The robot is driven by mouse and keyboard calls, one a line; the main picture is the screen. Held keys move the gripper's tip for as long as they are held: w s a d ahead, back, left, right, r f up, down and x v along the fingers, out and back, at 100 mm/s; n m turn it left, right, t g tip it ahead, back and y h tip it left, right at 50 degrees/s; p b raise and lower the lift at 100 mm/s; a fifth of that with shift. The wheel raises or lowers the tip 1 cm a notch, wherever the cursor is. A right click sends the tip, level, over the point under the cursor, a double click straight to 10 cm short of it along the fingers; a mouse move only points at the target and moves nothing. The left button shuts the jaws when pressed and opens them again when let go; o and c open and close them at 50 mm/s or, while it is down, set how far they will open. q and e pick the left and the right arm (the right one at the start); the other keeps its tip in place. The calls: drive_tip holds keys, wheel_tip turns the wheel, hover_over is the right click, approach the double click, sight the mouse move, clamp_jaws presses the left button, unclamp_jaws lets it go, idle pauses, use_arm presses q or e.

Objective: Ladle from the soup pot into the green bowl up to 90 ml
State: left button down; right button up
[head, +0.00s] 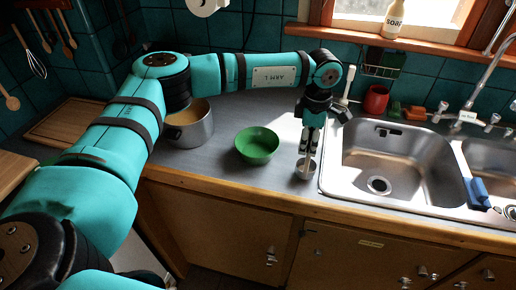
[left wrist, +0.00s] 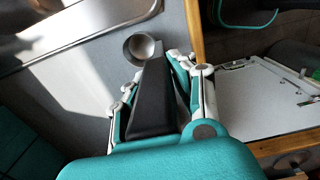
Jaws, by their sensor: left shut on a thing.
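The soup pot (head: 188,134) is a metal pot with orange-brown contents, partly hidden behind my left arm. The green bowl (head: 258,150) stands on the counter to the right of the pot and looks empty. My left gripper (head: 311,122) points down to the right of the bowl, near the sink. It is shut on the black handle of a ladle (left wrist: 152,105). The ladle's metal cup (head: 306,168) hangs below, low over the counter; whether it touches is unclear. The cup (left wrist: 143,47) also shows in the left wrist view and looks empty. My right gripper is out of view.
A steel double sink (head: 395,165) lies right of the ladle, with a blue cloth or sponge (head: 481,192) on it. A red mug (head: 375,99) stands behind. A wooden board (head: 72,124) is left of the pot.

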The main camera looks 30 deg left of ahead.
sight(311, 131)
use_arm(q)
drive_tip(key=shift+r+p, duration=0.9)
drive_tip(key=shift+r, duration=1.3)
drive_tip(key=shift+f, duration=0.1)
